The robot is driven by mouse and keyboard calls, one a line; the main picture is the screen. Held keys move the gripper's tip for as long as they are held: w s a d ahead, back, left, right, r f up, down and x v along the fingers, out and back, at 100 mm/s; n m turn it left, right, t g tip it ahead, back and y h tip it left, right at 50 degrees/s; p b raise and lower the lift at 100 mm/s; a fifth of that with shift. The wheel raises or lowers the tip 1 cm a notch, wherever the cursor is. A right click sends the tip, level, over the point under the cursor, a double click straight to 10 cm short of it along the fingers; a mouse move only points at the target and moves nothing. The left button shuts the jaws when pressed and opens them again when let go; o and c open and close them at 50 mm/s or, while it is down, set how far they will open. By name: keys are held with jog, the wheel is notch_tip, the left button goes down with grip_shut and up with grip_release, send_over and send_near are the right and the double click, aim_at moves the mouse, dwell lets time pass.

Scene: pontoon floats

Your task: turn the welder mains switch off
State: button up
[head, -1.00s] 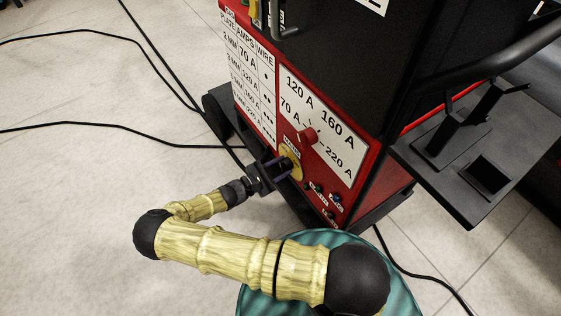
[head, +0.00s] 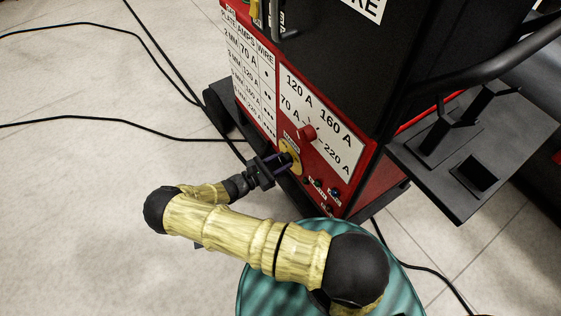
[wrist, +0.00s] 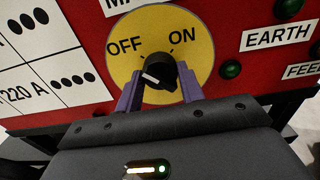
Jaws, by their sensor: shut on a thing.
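The mains switch is a black rotary knob (wrist: 158,65) on a round yellow plate (wrist: 142,22) marked OFF at left and ON at right. A white mark shows on the knob's near left side; I cannot tell surely which label it indicates. My gripper (wrist: 160,82) has its two purple fingers on either side of the knob and is shut on it. In the head view my gripper (head: 279,163) reaches the yellow plate (head: 291,148) low on the red welder front (head: 319,164); the knob is mostly hidden there.
A red dial knob (head: 307,133) sits just above the switch, and small lamps and sockets (head: 334,192) lie to its right. A black tray shelf (head: 480,150) juts out at right. Black cables (head: 110,119) cross the open floor at left.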

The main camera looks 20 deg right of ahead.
jog(key=shift+f, duration=0.1)
jog(key=o, duration=1)
jog(key=p+v, duration=0.1)
jog(key=v, duration=1.6)
jog(key=shift+a+p, duration=0.2)
jog(key=shift+p, duration=0.1)
jog(key=shift+s+d, duration=0.1)
